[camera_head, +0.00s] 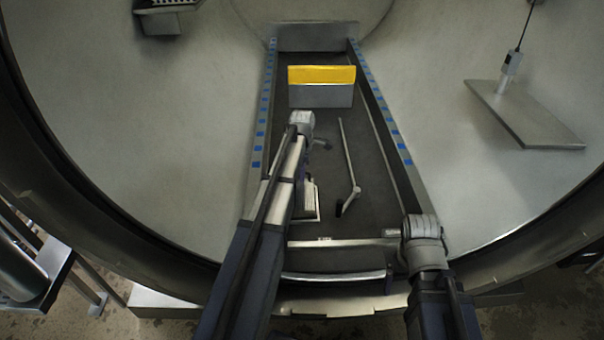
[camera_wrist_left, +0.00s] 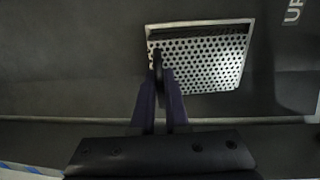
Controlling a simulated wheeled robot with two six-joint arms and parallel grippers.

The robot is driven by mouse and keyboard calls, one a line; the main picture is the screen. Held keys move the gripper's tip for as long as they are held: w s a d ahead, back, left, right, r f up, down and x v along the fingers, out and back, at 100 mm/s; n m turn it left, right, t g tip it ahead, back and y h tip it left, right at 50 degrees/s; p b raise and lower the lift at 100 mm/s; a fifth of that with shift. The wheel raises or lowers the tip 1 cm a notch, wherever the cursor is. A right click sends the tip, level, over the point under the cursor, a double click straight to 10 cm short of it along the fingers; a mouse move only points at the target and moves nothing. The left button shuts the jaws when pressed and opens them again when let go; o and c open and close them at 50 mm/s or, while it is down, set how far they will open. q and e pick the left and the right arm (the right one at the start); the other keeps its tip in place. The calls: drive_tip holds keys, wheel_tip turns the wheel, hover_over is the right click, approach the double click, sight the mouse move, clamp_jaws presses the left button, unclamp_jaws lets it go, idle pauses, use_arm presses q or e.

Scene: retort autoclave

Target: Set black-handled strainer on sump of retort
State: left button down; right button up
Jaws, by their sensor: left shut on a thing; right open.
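The strainer (camera_wrist_left: 205,68) is a perforated metal plate, seen in the left wrist view. My left gripper (camera_wrist_left: 160,75) is shut on its black handle (camera_wrist_left: 157,62), near the plate's left side. A pale square rim, apparently the sump (camera_wrist_left: 200,24), frames the plate, with a dark strip between them along the top. I cannot tell whether the plate rests fully on it. In the head view a pale edge of this spot (camera_head: 318,205) shows beside my left arm, which hides most of it. My right gripper (camera_head: 392,233) is open and empty at the front right of the channel.
A rod with a black end (camera_head: 348,165) lies on the dark channel floor right of my left arm. A grey box with a yellow top (camera_head: 321,76) stands further back. Side rails with blue marks (camera_head: 262,120) bound the channel. A plate (camera_head: 525,112) is on the right wall.

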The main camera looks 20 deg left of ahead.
use_arm(q)
drive_tip(key=shift+s+f, duration=0.15)
drive_tip(key=c, duration=1.2)
unclamp_jaws()
drive_tip(key=shift+f, duration=0.15)
drive_tip(key=shift+c, duration=0.2)
drive_tip(key=o, duration=0.4)
drive_tip(key=shift+r, duration=0.2)
wheel_tip(320, 180, up, 8)
drive_tip(key=p, duration=0.8)
drive_tip(key=shift+s+d+f, duration=0.15)
drive_tip(key=shift+f, duration=0.1)
